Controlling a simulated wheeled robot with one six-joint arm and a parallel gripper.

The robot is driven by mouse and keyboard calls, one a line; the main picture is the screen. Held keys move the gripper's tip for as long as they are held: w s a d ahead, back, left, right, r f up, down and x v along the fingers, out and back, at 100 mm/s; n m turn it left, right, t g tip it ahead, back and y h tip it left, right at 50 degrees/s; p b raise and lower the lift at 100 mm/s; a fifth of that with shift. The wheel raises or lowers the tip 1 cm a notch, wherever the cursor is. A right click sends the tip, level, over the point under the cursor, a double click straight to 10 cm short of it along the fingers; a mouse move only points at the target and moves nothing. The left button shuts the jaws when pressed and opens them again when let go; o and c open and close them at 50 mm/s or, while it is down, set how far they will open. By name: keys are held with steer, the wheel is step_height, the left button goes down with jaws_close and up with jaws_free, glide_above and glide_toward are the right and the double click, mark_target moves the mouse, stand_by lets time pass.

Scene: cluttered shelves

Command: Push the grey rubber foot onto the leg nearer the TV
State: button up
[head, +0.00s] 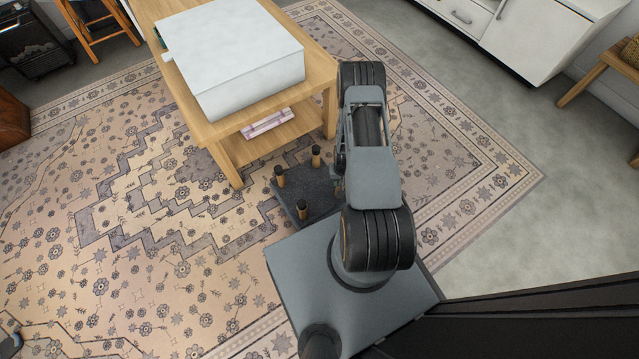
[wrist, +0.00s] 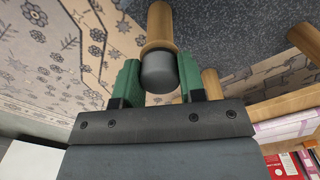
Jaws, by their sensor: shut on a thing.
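An upturned stool (head: 310,192) lies on the rug with its wooden legs pointing up. Three legs with dark feet show in the head view: one at the back (head: 316,155), one at left (head: 280,175) and one in front (head: 302,210). My arm hides the area to their right, and my gripper is hidden there. In the wrist view the green fingers of my gripper (wrist: 158,63) are shut on the grey rubber foot (wrist: 158,75). The foot is in line with the end of a wooden leg (wrist: 159,22) and seems to meet it; how far it is on cannot be told.
A wooden table (head: 225,150) with a big white box (head: 235,60) stands close behind the stool. Books (head: 266,124) lie on its lower shelf. White cabinets (head: 530,35) are at the back right. Open rug (head: 120,270) lies to the left.

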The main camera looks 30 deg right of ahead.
steer(key=shift+f, duration=0.15)
stand_by(0.7)
steer(key=o, duration=1)
step_height(320, 180, up, 14)
steer(key=p, duration=0.5)
